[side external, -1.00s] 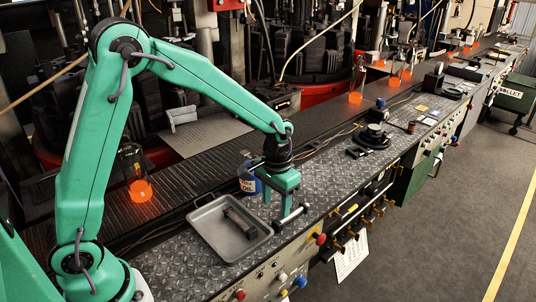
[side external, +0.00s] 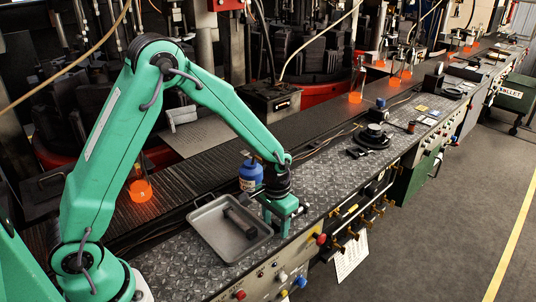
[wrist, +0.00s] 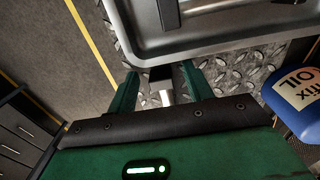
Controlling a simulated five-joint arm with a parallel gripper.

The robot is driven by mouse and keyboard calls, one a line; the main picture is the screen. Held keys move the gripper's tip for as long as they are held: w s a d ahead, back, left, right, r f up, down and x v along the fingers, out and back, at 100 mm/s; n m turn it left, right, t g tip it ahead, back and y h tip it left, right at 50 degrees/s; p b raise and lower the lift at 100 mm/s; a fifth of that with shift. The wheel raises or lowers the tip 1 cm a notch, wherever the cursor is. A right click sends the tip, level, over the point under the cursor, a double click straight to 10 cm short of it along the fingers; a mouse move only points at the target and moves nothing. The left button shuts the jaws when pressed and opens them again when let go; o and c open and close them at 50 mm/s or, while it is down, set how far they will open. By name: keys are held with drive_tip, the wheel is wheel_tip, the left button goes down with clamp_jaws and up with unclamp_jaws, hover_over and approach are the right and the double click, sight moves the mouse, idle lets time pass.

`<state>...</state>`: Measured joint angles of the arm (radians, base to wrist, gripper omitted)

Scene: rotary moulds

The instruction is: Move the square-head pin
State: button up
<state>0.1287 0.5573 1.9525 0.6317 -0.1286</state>
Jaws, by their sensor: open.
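The square-head pin lies on the ribbed metal bench top near its front edge. In the wrist view a dark square end and a short bright steel part of the pin (wrist: 166,97) show between my fingers. My gripper (wrist: 159,76) is open, with one finger on each side of it and no visible grip. In the side view my gripper (side external: 281,226) is low at the bench top and hides most of the pin. Only a small dark end shows to its right.
A grey metal tray (side external: 197,223) stands just left of my gripper, with a dark bar (side external: 239,219) in it. A blue oil can (side external: 250,176) stands behind. A conveyor with glowing orange bottles (side external: 141,191) runs further back. The bench top is clear to the right, up to a black round fixture (side external: 372,137).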

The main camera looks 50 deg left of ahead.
sight(258, 216)
clamp_jaws()
idle(0.3)
drive_tip(key=shift+a, duration=0.25)
drive_tip(key=shift+a, duration=3.4)
unclamp_jaws()
